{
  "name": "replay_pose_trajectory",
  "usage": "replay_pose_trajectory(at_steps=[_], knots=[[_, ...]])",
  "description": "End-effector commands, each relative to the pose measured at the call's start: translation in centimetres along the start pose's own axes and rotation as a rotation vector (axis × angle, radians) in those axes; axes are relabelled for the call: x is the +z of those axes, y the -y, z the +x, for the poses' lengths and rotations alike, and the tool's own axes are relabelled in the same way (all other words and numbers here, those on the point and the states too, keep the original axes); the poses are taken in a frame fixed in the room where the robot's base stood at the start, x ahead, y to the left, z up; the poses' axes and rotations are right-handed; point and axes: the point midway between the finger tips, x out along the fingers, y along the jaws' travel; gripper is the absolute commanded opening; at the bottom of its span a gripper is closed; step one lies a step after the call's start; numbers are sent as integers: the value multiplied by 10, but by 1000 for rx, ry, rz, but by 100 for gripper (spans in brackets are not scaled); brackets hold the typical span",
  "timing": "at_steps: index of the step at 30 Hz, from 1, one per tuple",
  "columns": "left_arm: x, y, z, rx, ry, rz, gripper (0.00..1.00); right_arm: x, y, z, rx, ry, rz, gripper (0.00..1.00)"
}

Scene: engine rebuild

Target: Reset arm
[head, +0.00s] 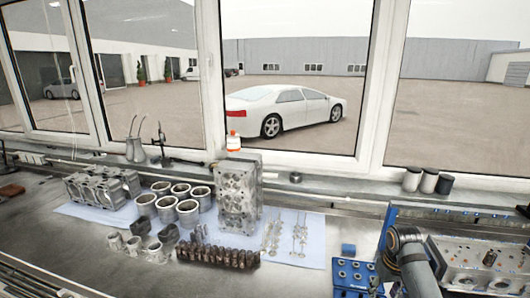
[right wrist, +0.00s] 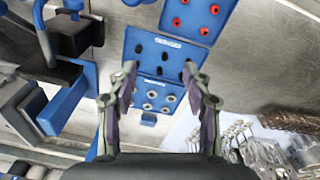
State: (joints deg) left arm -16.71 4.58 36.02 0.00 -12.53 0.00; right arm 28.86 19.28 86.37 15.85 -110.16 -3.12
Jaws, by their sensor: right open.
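My right gripper (right wrist: 168,80) is open in the right wrist view, its two dark-padded fingers spread with nothing between them. Beyond the fingers lie blue trays: one with dark slots (right wrist: 142,52), and one with grey-ringed holes (right wrist: 150,82). How high the gripper is above them is hard to tell. In the head view a grey link of my right arm (head: 418,268) comes up at the lower right, in front of the bench fixtures. My left gripper does not show.
A blue tray (head: 352,288) stands left of my arm, and a metal engine block (head: 480,262) right of it.

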Motion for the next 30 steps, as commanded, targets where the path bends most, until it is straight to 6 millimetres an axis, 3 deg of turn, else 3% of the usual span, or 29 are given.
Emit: replay_pose_trajectory(at_steps=[8,12,21,30], knots=[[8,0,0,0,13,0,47,69,43,51,34,-53,-63,50],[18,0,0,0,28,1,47,118,68,65,40,-99,-84,50],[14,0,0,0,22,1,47,196,97,57,38,-178,-87,50],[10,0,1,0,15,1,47,246,107,33,38,-230,-62,50]])
